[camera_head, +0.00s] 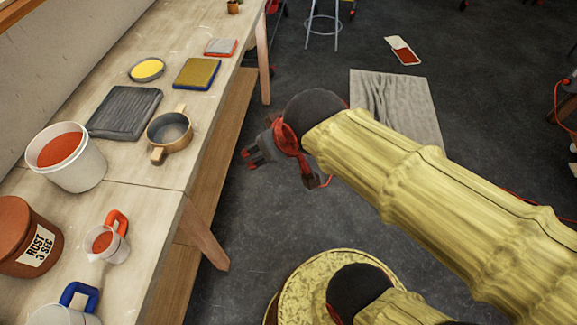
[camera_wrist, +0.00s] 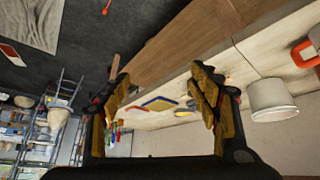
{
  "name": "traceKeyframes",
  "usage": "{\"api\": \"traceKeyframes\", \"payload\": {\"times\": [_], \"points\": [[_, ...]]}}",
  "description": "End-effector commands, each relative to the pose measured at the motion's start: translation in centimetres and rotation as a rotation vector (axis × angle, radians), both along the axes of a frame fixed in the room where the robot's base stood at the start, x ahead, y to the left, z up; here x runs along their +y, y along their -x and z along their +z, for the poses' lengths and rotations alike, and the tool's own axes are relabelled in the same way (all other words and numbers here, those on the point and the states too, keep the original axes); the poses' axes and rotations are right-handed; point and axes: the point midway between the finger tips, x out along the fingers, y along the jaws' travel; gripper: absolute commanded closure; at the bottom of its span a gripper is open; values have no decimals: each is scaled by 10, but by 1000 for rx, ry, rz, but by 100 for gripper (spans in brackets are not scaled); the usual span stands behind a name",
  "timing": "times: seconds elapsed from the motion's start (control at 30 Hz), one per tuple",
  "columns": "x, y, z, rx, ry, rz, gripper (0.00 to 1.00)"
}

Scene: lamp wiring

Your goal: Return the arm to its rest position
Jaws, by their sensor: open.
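My yellow arm reaches in from the right in the head view. My gripper (camera_head: 262,150) hangs over the floor just off the bench's right edge, beside the two-handled pot. In the wrist view my gripper's (camera_wrist: 165,95) two fingers stand apart with nothing between them. The wooden bench (camera_head: 150,215) shows beyond the fingers in that view. No held object is visible.
On the bench stand a white bucket (camera_head: 88,170), a rust-brown jar (camera_head: 20,235), a small jug (camera_head: 112,246), a pot (camera_head: 170,132) and a dark slab (camera_head: 125,112). A grey board (camera_head: 410,100) lies on the floor. A stool (camera_head: 322,28) stands at the back.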

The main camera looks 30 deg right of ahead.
Motion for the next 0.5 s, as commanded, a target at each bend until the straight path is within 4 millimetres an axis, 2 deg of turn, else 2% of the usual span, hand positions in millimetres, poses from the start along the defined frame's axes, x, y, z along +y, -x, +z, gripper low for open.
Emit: {"api": "traceKeyframes", "payload": {"times": [0.03,0.1,0.2,0.3,0.5], "points": [[-4,21,4,24,-13,-23,38],[-6,45,5,62,-29,-43,38],[-6,66,6,97,-42,-58,38],[-6,73,5,112,-48,-63,38],[-6,73,5,113,-47,-62,38]]}}
